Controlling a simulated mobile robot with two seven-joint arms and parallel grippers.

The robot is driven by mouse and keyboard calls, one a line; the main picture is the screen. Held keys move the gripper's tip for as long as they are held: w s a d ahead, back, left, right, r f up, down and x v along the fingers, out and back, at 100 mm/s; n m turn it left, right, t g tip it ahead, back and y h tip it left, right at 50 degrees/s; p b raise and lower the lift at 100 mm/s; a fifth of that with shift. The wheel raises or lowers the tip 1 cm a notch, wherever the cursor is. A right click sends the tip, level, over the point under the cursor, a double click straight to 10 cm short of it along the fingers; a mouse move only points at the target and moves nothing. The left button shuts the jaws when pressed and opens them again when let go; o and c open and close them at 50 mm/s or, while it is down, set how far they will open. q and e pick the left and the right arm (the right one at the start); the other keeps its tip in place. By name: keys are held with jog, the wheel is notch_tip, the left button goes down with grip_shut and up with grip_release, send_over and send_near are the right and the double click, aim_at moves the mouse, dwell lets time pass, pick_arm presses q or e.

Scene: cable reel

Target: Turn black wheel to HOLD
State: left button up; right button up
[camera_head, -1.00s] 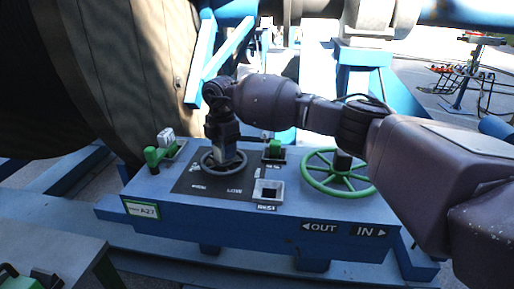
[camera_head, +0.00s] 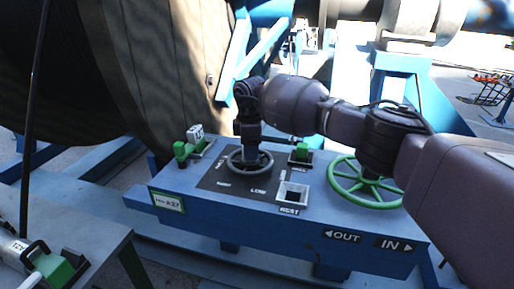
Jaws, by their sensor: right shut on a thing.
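The black wheel (camera_head: 265,167) is a small dark handwheel on the dark plate of the blue control box (camera_head: 290,232). My right gripper (camera_head: 250,155) points straight down at the wheel's middle and is shut on it. The gripper covers the hub and part of the spokes. Small white labels surround the wheel. One in front looks like LOW. I cannot make out HOLD, nor which label the wheel points at. My left gripper is not in view.
A green handwheel (camera_head: 345,190) stands to the right, partly behind my right arm. Green levers (camera_head: 182,150) (camera_head: 301,151) stand either side of the black wheel. A square socket (camera_head: 291,192) is in front. A large reel (camera_head: 150,70) rises behind left.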

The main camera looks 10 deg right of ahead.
jog(key=shift+w+r, duration=0.1)
jog(key=shift+r, duration=0.05)
jog(key=o, duration=1)
jog(key=shift+o, duration=1.4)
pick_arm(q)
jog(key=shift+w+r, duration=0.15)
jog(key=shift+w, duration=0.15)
pick_arm(e)
notch_tip(320, 180, up, 11)
jog(key=shift+f+b, duration=0.15)
jog(key=shift+b, duration=0.25)
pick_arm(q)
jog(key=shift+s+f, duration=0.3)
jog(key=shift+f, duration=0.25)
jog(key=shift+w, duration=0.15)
